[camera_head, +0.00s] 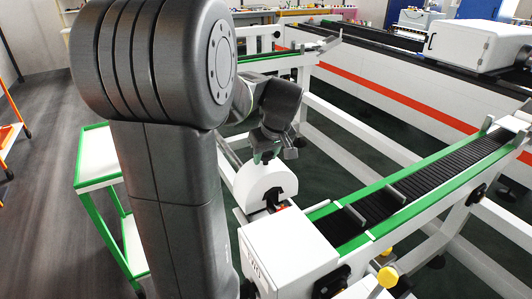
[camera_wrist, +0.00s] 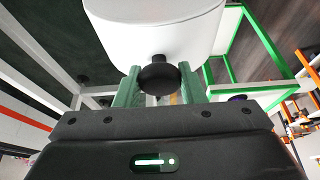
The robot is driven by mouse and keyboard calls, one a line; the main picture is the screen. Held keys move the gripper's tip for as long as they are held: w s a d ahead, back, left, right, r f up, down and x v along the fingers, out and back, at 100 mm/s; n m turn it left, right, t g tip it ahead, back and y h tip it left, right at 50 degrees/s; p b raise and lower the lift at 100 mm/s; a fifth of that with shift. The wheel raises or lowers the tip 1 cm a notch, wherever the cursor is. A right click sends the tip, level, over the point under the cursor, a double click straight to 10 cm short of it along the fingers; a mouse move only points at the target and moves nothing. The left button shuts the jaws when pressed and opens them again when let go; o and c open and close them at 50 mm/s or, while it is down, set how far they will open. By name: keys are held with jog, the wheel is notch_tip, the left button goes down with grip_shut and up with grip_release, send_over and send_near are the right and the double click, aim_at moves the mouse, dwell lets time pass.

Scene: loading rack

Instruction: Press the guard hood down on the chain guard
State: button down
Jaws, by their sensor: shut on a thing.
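The white guard hood (camera_head: 262,188), rounded on top, hangs upright below my gripper (camera_head: 267,153) in the head view. In the wrist view the hood (camera_wrist: 155,28) fills the top, with its black knob (camera_wrist: 158,76) between the two green fingers of my gripper (camera_wrist: 158,85). The gripper is shut on this knob. A white box-shaped housing (camera_head: 288,252), which looks like the chain guard, stands at the near end of the conveyor. The hood is just behind it; I cannot tell whether they touch.
A conveyor (camera_head: 400,190) with green side rails and black rollers runs to the back right. A yellow knob (camera_head: 388,276) sticks out at its near side. A green-framed cart (camera_head: 97,170) stands at left. Open grey floor (camera_head: 45,200) lies beyond it.

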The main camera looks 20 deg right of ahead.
aim_at(268, 166)
jog(key=shift+f+b, duration=1.45)
jog(key=shift+f, duration=0.6)
jog(key=shift+f+b, duration=0.65)
jog(key=shift+f, duration=0.05)
dwell(0.8)
jog(key=c, duration=0.9)
grip_release()
jog(key=shift+o, duration=0.2)
jog(key=shift+r, duration=0.1)
jog(key=shift+r+p, duration=2.3)
jog(key=shift+r, duration=0.75)
